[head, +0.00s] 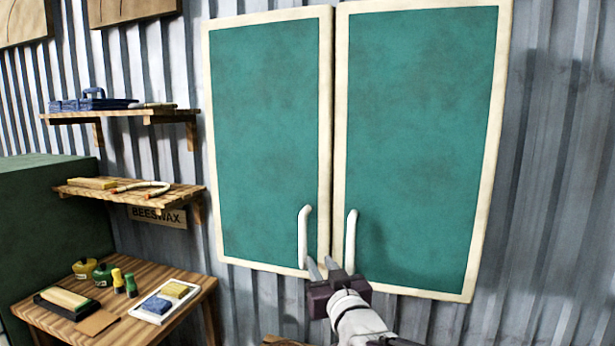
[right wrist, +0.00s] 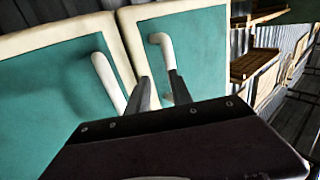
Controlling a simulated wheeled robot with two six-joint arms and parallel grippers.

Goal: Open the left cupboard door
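The left cupboard door (head: 265,120) is a green panel in a cream frame and looks shut. Its white upright handle (head: 302,238) is near its lower right corner. The right door (head: 420,130), also shut-looking, has a matching handle (head: 350,245) beside the seam. My left gripper is not in view.
Two wall shelves (head: 120,190) with tools are left of the cupboard. Below them a wooden table (head: 115,325) holds jars, bottles and a tray. A green box-like block (head: 45,215) stands at far left. Corrugated wall (head: 550,200) lies bare to the right.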

